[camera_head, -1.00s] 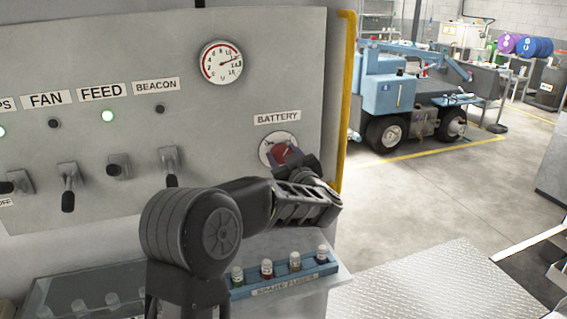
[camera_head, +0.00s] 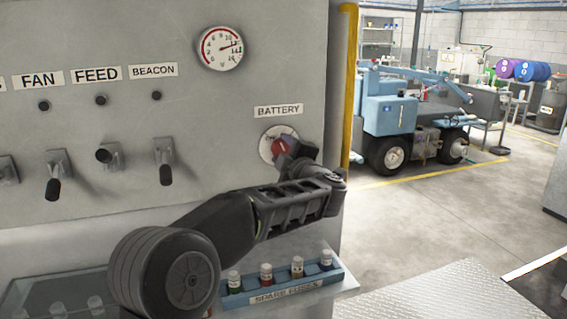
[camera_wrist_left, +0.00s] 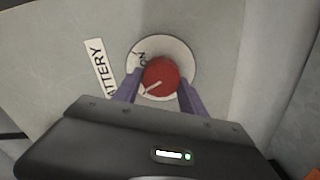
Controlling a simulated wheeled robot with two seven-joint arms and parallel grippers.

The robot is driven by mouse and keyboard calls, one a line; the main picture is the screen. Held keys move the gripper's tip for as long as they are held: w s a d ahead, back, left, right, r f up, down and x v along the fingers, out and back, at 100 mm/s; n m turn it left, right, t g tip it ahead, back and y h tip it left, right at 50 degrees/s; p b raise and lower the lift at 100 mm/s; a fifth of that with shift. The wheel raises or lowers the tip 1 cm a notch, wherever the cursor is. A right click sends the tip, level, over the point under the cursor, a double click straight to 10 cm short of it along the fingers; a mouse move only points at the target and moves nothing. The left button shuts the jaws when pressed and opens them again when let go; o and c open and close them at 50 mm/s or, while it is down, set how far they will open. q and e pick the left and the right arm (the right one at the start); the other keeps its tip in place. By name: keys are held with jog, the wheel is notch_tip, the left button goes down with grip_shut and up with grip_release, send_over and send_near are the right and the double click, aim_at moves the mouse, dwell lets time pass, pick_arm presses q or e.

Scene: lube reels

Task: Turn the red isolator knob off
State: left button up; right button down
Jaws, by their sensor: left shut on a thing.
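The red isolator knob (camera_head: 279,147) sits on a round pale plate under the BATTERY label (camera_head: 278,111) on the grey panel. My left gripper (camera_head: 288,152) is at the knob and partly covers it in the head view. In the left wrist view the knob (camera_wrist_left: 161,75) lies between the two purple-grey fingers of my left gripper (camera_wrist_left: 160,92), which are shut on its sides. The knob's white mark points to the lower left of that view, and ON is printed at the plate's upper left. My right gripper is not in view.
Levers (camera_head: 163,160) line the panel to the left, under dark FAN, FEED and BEACON lamps. A gauge (camera_head: 220,48) is above. A blue spare-fuse rack (camera_head: 284,287) stands below my left arm. A yellow rail (camera_head: 347,90) edges the panel; open floor lies to the right.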

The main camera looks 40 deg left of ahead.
pick_arm(q)
jog(key=shift+f+n+b, duration=0.15)
jog(key=shift+n+b, duration=1.55)
jog(key=shift+n, duration=0.5)
jog(key=o, duration=1.4)
jog(key=shift+c, duration=0.2)
jog(key=shift+s+d, duration=0.1)
jog(key=shift+d, duration=0.05)
jog(key=b+v, duration=0.1)
jog(key=v, duration=0.6)
jog(key=shift+d, duration=0.25)
